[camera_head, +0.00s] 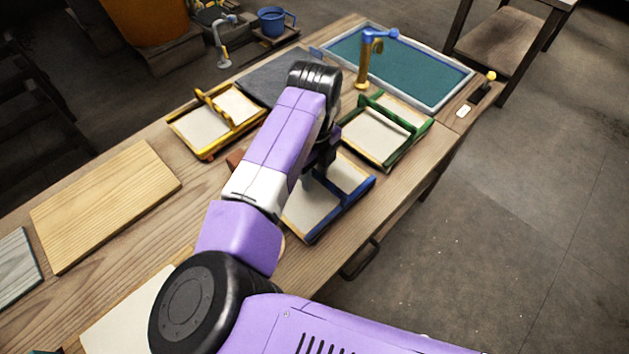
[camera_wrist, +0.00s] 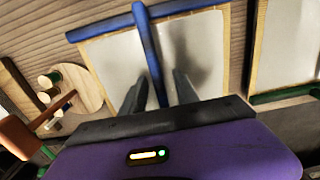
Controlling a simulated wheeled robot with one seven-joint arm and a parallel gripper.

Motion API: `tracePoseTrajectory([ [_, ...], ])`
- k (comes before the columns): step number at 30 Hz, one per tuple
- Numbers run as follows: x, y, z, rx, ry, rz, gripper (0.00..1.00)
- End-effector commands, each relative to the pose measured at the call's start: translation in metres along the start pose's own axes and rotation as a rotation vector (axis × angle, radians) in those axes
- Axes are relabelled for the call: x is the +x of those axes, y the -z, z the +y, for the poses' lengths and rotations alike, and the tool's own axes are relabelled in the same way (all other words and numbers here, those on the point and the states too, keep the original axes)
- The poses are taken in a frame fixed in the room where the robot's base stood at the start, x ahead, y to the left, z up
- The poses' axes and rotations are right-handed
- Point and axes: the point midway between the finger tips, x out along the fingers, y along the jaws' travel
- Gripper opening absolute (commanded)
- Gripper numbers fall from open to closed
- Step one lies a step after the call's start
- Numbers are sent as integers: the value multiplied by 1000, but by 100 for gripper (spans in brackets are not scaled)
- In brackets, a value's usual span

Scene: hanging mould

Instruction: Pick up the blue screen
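The blue screen (camera_head: 306,212) lies on the wooden bench below my gripper. It has a pale panel, blue edge rails and a blue crossbar over its middle. In the wrist view the crossbar of the blue screen (camera_wrist: 149,48) runs between the two fingers. My gripper (camera_wrist: 160,82) is open, with one finger on each side of the bar and a visible gap. Whether a finger touches the bar is not clear. In the head view my arm hides part of the screen and most of the gripper (camera_head: 320,172).
A green-framed screen (camera_head: 372,137) lies close behind to the right, a yellow-framed one (camera_head: 202,127) to the left. A brass tap (camera_head: 366,62) stands by a teal-filled tray (camera_head: 425,75). A wooden board (camera_head: 105,205) lies at left. Round pieces (camera_wrist: 75,92) are beside the screen.

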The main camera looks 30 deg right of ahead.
Motion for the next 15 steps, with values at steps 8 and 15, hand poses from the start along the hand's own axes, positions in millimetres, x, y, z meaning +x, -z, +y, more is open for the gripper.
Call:
tracePoseTrajectory([
  [8,0,0,0,0,0,0,0],
  [15,-1,0,0,0,0,0,0],
])
